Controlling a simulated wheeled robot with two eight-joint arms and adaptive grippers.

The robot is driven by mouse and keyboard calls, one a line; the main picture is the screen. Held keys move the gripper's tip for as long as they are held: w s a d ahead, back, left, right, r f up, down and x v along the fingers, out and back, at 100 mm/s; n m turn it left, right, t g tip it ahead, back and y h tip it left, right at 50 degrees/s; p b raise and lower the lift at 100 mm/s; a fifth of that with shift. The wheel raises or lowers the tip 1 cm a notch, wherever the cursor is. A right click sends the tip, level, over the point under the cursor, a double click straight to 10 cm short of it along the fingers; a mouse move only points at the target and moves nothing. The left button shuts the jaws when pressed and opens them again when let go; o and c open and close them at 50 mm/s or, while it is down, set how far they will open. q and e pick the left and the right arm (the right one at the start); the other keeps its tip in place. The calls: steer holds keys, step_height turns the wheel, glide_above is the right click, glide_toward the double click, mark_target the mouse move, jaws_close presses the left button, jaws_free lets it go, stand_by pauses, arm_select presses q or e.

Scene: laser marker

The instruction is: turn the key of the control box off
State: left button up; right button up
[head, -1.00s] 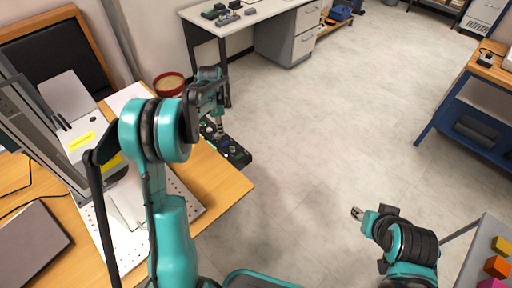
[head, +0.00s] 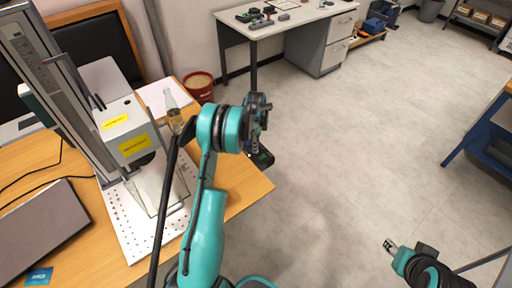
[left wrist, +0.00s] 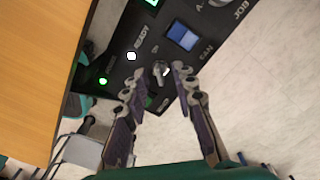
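The black control box (left wrist: 150,50) fills the upper middle of the left wrist view, with lit lamps, a blue-lit rocker switch (left wrist: 183,37) and the key (left wrist: 160,69) on its face. In the head view the control box (head: 263,158) is mostly hidden behind my left arm, at the desk's right edge. My left gripper (left wrist: 157,76) is open, with its fingertips on either side of the key; contact cannot be told. It also shows in the head view (head: 256,128). My right gripper (head: 389,245) is at the lower right, far from the box; its fingers are too small to judge.
The laser marker (head: 125,125) with yellow labels stands on the wooden desk (head: 245,187), left of my left arm. A bottle (head: 173,112) stands behind my arm. A laptop (head: 40,230) lies at the left. The floor right of the desk is clear.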

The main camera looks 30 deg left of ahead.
arm_select(q)
jaws_close()
steer(key=shift+n, duration=0.4)
steer(key=n, duration=0.3)
steer(key=shift+n, duration=0.3)
steer(key=n, duration=0.3)
steer(key=shift+n, duration=0.3)
steer(key=n, duration=0.5)
steer(key=shift+n, duration=2.5)
